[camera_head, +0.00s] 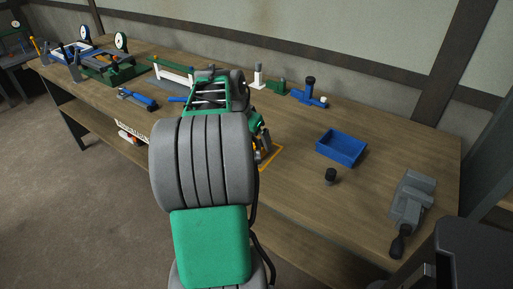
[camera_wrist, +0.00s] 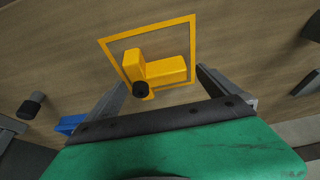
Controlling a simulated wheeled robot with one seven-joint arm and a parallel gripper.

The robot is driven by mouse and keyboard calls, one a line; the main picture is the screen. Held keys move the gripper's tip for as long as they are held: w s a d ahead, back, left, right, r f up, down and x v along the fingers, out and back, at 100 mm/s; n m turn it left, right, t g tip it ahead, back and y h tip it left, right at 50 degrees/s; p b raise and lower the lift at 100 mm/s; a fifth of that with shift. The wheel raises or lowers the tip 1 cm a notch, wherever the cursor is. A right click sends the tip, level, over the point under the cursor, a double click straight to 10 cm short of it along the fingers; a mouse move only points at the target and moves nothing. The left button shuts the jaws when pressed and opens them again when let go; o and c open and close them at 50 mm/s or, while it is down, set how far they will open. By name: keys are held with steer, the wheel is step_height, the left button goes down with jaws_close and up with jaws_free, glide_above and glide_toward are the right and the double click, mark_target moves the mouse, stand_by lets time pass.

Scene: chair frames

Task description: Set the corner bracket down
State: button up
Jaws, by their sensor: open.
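The corner bracket (camera_wrist: 165,72) is a yellow L-shaped piece, seen in the wrist view inside an orange square outline (camera_wrist: 113,61) on the wooden table. The bracket looks to be resting on the table, near the outline's lower edge. My gripper (camera_wrist: 161,79) is open, with its fingers apart on either side of the bracket and clear of it. In the head view my arm hides most of this spot; part of the outline (camera_head: 274,156) shows beside my gripper (camera_head: 263,148).
A blue tray (camera_head: 341,148) and a small black cylinder (camera_head: 330,176) stand to the right of the outline. A grey vise (camera_head: 412,203) is near the right edge. Blue and green fixtures stand along the back and left. The table between outline and tray is clear.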

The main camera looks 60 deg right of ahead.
steer(key=x, duration=0.3)
steer(key=shift+a, duration=0.1)
steer(key=shift+r, duration=0.15)
steer(key=c, duration=1.7)
